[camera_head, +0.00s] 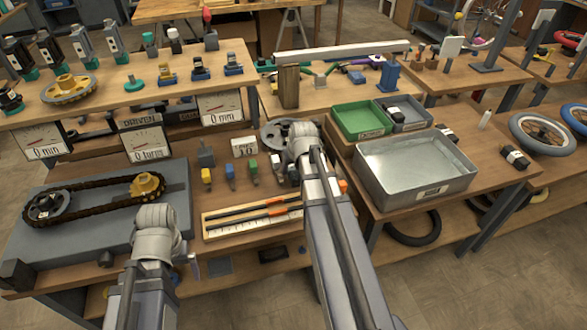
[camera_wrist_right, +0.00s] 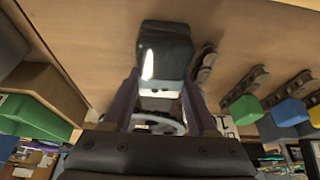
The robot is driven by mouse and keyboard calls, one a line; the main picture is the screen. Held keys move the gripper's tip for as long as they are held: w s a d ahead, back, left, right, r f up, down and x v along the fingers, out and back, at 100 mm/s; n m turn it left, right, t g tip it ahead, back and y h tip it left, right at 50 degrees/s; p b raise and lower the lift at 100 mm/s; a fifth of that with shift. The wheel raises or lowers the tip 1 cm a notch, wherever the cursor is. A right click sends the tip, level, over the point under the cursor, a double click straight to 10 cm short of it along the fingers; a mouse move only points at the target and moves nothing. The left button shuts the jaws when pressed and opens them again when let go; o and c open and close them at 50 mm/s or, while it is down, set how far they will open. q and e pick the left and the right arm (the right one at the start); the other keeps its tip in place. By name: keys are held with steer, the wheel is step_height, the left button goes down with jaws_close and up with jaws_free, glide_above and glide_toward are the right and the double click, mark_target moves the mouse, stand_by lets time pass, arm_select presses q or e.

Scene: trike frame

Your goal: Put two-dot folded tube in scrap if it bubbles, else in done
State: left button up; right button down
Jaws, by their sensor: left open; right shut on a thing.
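My right gripper (camera_wrist_right: 163,100) is shut on a dark, glossy piece (camera_wrist_right: 165,50) with a pale band, likely a folded tube; no dots can be read on it. In the head view my right wrist (camera_head: 303,140) hides the fingers and the piece. My left gripper (camera_head: 157,225) is open over the front of the left bench, its fingers mostly hidden. Black folded tubes with white labels lie in the grey bin (camera_head: 415,126), beside it (camera_head: 447,132) and at the bench's right (camera_head: 516,158). A green bin (camera_head: 350,122) stands left of the grey one. Bin labels are unreadable.
A wide metal tray (camera_head: 462,181), seemingly holding clear liquid, stands before the bins. A chain drive (camera_head: 95,195) fills the left bench. Small coloured blocks (camera_head: 230,172) and a ruler tray (camera_head: 255,226) lie between my arms. A long pale bar (camera_head: 340,52) spans behind.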

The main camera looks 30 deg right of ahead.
mark_target(293, 166)
step_height(293, 166, up, 10)
steer(key=p, duration=0.9)
steer(key=shift+r+p, duration=0.1)
steer(key=shift+p, duration=0.3)
